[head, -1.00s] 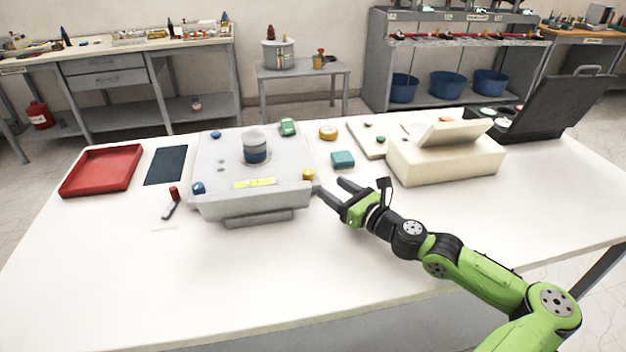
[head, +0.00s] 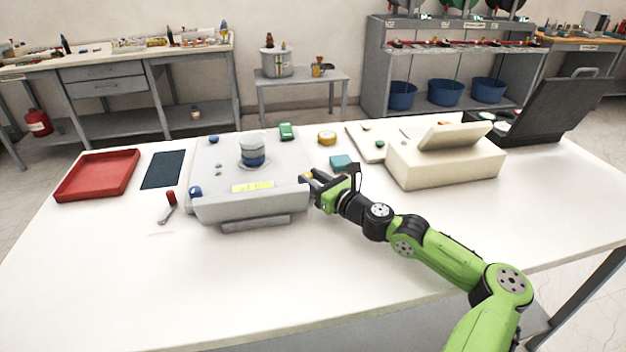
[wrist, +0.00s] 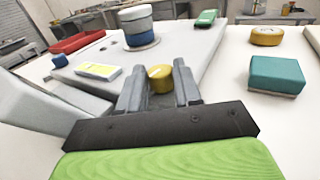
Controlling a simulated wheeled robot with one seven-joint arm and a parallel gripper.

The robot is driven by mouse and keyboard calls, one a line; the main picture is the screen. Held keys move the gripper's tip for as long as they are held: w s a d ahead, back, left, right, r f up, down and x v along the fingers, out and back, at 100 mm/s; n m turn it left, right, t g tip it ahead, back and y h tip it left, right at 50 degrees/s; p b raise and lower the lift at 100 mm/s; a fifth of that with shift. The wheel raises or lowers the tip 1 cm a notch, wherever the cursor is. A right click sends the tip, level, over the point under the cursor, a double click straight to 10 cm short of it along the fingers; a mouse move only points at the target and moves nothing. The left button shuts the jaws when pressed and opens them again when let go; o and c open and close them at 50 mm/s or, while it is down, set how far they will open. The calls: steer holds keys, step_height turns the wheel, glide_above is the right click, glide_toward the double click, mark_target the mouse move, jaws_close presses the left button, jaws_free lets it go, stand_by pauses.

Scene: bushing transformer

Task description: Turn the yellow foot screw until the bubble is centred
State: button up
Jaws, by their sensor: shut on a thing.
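The yellow foot screw (wrist: 160,78) is at the right front corner of the grey plate (wrist: 185,50). In the wrist view it sits between my two fingers, and my gripper (wrist: 160,88) is shut on it. In the head view my gripper (head: 308,178) covers most of the screw. A yellow-green level vial (head: 252,186) lies on the plate's front part; it also shows in the wrist view (wrist: 98,71). Its bubble is too small to make out.
Blue knobs mark the plate's left front (head: 195,192) and left back (head: 213,139) corners. A teal block (head: 341,162) and a yellow roll (head: 327,138) lie right of the plate. A cream box (head: 445,165) stands further right. The table's front is clear.

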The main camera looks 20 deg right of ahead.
steer(key=shift+c, duration=0.5)
steer(key=shift+r+y+p, duration=0.1)
steer(key=shift+y+p, duration=0.2)
steer(key=shift+p, duration=0.15)
steer(key=n+y+p, duration=0.1)
steer(key=g+y+p, duration=0.1)
steer(key=p, duration=0.1)
steer(key=shift+w+d+r+n, duration=0.15)
steer(key=shift+d+n, duration=0.1)
steer(key=shift+n, duration=0.15)
steer(key=n+y+p, duration=0.1)
steer(key=g+y, duration=0.1)
steer(key=n+g+y+p, duration=0.1)
steer(key=shift+w+d+n+p, duration=0.15)
steer(key=shift+d+n+p, duration=0.1)
steer(key=shift+n+p, duration=0.05)
steer(key=n+g+y, duration=0.2)
steer(key=g+y, duration=0.1)
steer(key=shift+w+f, duration=0.15)
steer(key=shift+f, duration=0.15)
steer(key=shift+w+d+n+g+y+b, duration=0.15)
steer(key=shift+n+g+y+b, duration=0.45)
steer(key=shift+n+g+b, duration=0.3)
steer(key=shift+n+g+y, duration=0.4)
steer(key=shift+n+g, duration=0.1)
steer(key=shift+g, duration=0.3)
